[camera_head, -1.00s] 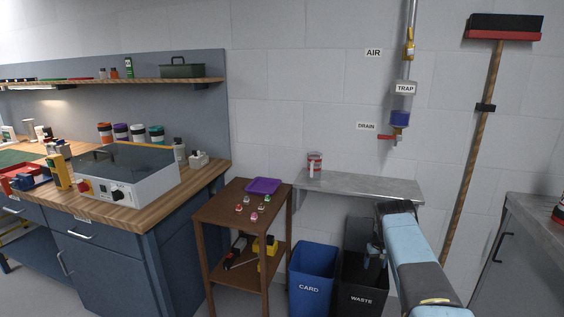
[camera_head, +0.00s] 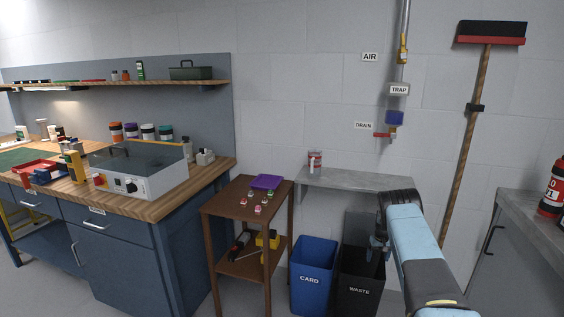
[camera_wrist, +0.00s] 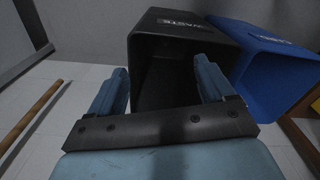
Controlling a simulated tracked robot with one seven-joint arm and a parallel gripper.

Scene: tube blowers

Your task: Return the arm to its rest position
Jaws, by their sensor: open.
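My arm reaches forward at the right of the head view, and its far end bends down above the black WASTE bin (camera_head: 360,295). My gripper (camera_wrist: 158,78) is open and empty in the wrist view, its two blue fingers spread apart. The WASTE bin's opening lies beyond the fingers in the wrist view (camera_wrist: 150,25). In the head view my gripper (camera_head: 378,254) is small and dark, in front of the bin's upper part. I cannot tell from the frames whether the fingertips are inside the bin's rim.
A blue CARD bin (camera_head: 313,275) stands left of the WASTE bin. A grey wall shelf (camera_head: 355,180) with a can (camera_head: 314,162) is behind my arm. A brown trolley (camera_head: 235,205) is further left. A grey cabinet (camera_head: 520,235) and a broom (camera_head: 468,150) are on the right.

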